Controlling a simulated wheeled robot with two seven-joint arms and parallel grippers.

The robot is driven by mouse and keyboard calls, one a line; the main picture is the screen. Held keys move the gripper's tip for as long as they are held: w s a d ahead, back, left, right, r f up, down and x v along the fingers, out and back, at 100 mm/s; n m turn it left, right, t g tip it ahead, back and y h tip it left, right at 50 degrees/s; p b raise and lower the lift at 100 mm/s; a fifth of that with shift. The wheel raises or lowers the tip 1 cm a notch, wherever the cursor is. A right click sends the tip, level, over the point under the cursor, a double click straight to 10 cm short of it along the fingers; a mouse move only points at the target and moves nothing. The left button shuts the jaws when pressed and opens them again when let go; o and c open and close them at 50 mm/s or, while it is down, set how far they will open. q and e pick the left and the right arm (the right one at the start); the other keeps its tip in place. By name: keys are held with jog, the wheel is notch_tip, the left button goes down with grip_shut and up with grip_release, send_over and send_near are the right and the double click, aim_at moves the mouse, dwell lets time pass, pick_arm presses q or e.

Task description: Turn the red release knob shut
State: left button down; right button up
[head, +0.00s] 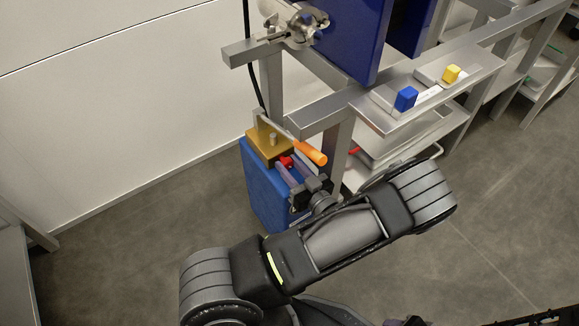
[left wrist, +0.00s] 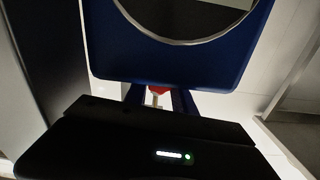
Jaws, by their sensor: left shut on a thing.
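The red release knob (head: 286,161) is a small red piece at the front of a brass-coloured block on top of a blue pump-like body (head: 262,188). In the head view my left gripper (head: 290,170) reaches it from the front right, with its fingers shut on the knob. The fingers hide part of the knob. In the left wrist view the red knob (left wrist: 158,90) shows between the two fingertips, below the large blue body. An orange-handled lever (head: 312,153) extends just above my left gripper. My right gripper is not in view.
A metal frame (head: 325,120) stands right behind the blue body. The floor at the left and front is open.

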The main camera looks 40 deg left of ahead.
pick_arm(q)
jog(key=n, duration=0.3)
jog(key=shift+b, duration=0.35)
jog(key=c, duration=1.3)
grip_release()
jog(key=p+v, duration=0.1)
jog(key=v, duration=0.7)
jog(key=shift+a, duration=0.1)
